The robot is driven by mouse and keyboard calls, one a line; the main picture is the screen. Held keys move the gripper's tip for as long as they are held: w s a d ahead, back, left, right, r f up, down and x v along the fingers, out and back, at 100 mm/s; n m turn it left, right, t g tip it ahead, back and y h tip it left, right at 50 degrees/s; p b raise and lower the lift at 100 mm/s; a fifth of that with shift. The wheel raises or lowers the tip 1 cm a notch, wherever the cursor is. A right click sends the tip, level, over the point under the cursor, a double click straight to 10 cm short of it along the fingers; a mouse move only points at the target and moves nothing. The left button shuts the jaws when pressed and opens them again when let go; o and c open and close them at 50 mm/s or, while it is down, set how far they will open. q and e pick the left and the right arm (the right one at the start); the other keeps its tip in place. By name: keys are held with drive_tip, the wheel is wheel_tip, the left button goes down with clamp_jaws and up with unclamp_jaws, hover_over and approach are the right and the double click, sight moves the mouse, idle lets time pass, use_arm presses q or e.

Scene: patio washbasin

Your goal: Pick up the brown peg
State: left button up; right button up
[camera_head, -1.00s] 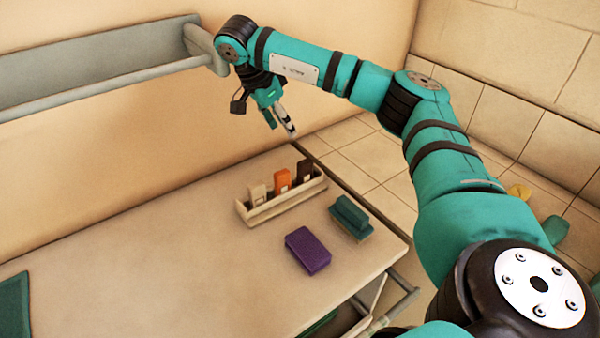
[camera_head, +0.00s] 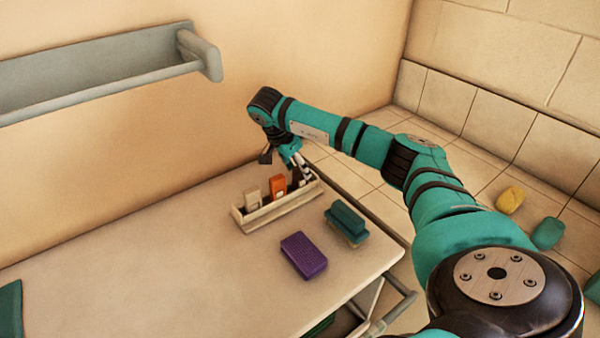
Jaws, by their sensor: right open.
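The brown peg (camera_head: 296,180) stands at the right end of a cream rack (camera_head: 268,217) on the table, mostly hidden by my right gripper. An orange peg (camera_head: 278,187) and a cream peg (camera_head: 252,198) stand left of it in the same rack. My right gripper (camera_head: 302,174) is open and points down at the brown peg, with its fingers close around or beside it. I cannot tell whether they touch the peg. My left gripper is not in view.
A purple block (camera_head: 304,256) and a teal brush-like block (camera_head: 346,222) lie in front of the rack. A grey shelf (camera_head: 100,75) juts from the wall at upper left. The table's left part is mostly clear. Yellow (camera_head: 510,200) and green (camera_head: 548,233) items lie beyond the table.

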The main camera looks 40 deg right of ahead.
drive_tip(key=shift+s+d+f, duration=0.1)
drive_tip(key=shift+d+f, duration=0.15)
drive_tip(key=shift+f, duration=0.3)
drive_tip(key=c, duration=0.9)
drive_tip(key=shift+c, duration=0.2)
wheel_tip(320, 180, up, 10)
drive_tip(key=shift+b, duration=0.75)
